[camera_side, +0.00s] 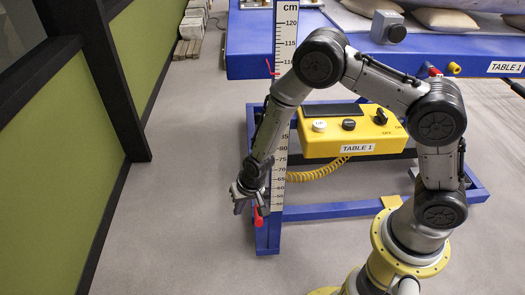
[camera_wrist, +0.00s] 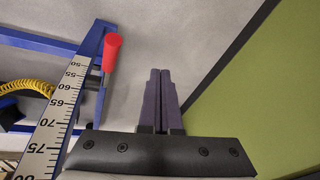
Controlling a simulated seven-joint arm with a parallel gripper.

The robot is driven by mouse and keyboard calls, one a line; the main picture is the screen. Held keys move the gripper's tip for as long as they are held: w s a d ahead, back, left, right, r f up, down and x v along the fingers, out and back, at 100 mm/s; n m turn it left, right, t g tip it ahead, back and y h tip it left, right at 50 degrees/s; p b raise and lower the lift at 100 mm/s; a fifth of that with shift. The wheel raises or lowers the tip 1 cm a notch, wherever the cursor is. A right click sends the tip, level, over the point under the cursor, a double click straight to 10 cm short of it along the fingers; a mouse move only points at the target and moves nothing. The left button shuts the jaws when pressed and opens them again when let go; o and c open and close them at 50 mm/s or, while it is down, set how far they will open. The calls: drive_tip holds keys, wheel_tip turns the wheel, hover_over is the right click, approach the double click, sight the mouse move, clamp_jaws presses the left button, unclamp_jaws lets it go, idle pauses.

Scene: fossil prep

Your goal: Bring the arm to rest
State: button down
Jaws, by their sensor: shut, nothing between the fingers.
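My arm reaches up from its yellow base and bends down to the left. My gripper (camera_side: 238,204) points down in the side view, just left of the lower part of the centimetre scale. In the wrist view my gripper (camera_wrist: 160,73) shows its two dark fingers side by side, shut with nothing between them. The fingers are over bare floor. In the side view the red marker (camera_side: 259,217) is close to the gripper's right side.
A yellow control box (camera_side: 328,143) labelled TABLE 1, with knobs and a coiled yellow cable (camera_side: 318,171), sits on the blue frame (camera_side: 340,211). The blue table (camera_side: 246,62) stands behind. A green wall panel (camera_side: 62,180) is at left. Grey floor (camera_side: 180,190) between is clear.

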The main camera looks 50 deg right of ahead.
drive_tip(key=s+d+r+n+t, duration=0.1)
drive_tip(key=s+d+r, duration=0.2)
drive_tip(key=r, duration=0.9)
drive_tip(key=s+d+r+n, duration=0.2)
drive_tip(key=d+r, duration=0.1)
drive_tip(key=r, duration=0.9)
drive_tip(key=s+d+r+n, duration=0.1)
drive_tip(key=s+d+r, duration=0.2)
drive_tip(key=s, duration=0.7)
drive_tip(key=s+d+r+n+t+h, duration=0.1)
drive_tip(key=s+d+r, duration=0.2)
drive_tip(key=s+r, duration=0.4)
drive_tip(key=s, duration=0.2)
drive_tip(key=shift+s+d, duration=0.2)
drive_tip(key=shift+s, duration=0.2)
drive_tip(key=c, duration=1.6)
unclamp_jaws()
